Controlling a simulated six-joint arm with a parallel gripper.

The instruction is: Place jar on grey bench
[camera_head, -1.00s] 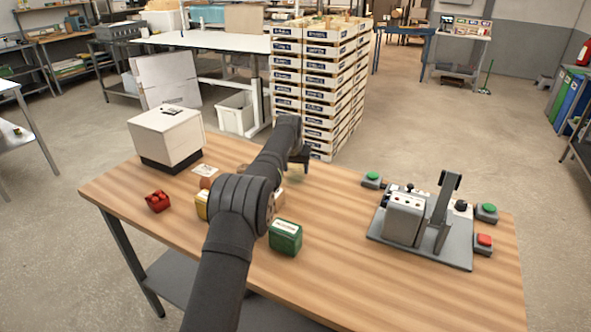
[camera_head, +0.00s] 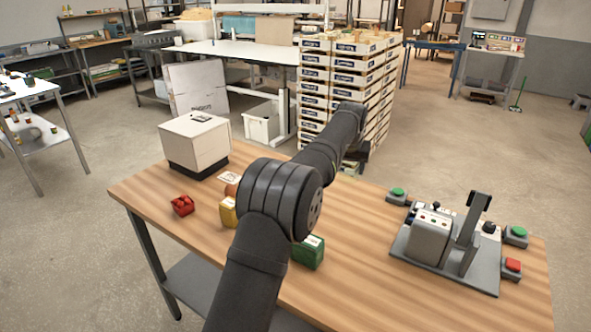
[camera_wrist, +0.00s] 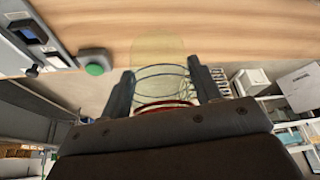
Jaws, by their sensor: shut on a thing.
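The jar (camera_wrist: 158,75) is clear glass with a reddish ring near its mouth. It shows in the wrist view between the two dark fingers of my gripper (camera_wrist: 163,92), which are shut on it. The wooden table (camera_wrist: 220,22) lies beyond it there. In the head view my gripper (camera_head: 356,164) is at the far edge of the wooden table, mostly behind my arm, and I cannot make out the jar. A metal-legged table with a pale grey top (camera_head: 22,92) stands at the far left; I cannot tell if it is the grey bench.
On the wooden table (camera_head: 370,270) are a white box (camera_head: 195,142), a red block (camera_head: 182,205), a yellow tin (camera_head: 228,212), a green tin (camera_head: 310,253) and a grey fixture with a lever (camera_head: 445,240). Stacked crates (camera_head: 345,80) stand behind it. Floor is open at left.

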